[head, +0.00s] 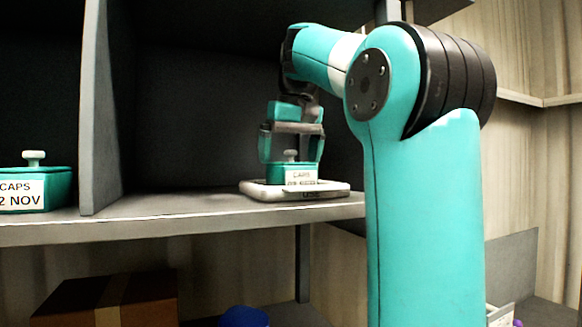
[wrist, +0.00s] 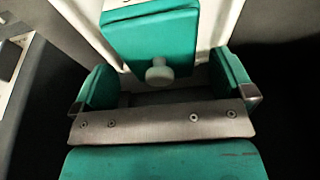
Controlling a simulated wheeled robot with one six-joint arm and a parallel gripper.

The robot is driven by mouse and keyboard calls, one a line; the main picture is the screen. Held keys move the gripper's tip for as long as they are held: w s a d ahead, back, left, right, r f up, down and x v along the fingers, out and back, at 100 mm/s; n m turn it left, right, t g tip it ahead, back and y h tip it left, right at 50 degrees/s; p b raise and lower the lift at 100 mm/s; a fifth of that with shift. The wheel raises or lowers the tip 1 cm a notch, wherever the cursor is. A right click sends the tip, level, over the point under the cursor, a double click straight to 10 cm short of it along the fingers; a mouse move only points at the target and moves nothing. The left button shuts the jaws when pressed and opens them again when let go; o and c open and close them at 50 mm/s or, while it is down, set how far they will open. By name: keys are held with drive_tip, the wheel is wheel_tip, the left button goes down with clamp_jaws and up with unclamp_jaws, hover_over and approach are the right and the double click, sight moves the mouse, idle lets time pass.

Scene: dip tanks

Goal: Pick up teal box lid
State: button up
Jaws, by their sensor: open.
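A teal box with a pale knob on its lid (head: 290,168) stands upright on the shelf, its front label reading "CAPS". My gripper (head: 291,158) is above it with the fingers pointing down, open, one on each side of the knob. In the wrist view the teal lid (wrist: 150,38) and its round pale knob (wrist: 159,73) show ahead of the gripper (wrist: 165,88), between the spread fingers. No finger clearly touches the lid or knob. Part of the box is hidden behind the label and fingers.
The box rests on a pale flat base (head: 262,191) near the front edge of the shelf (head: 180,217). A second teal box (head: 45,178) stands left of an upright divider (head: 98,110). A cardboard box (head: 110,300) and a blue object (head: 243,317) are below.

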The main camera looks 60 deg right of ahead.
drive_tip(key=c, duration=1)
drive_tip(key=shift+o, duration=0.2)
drive_tip(key=shift+r, duration=0.15)
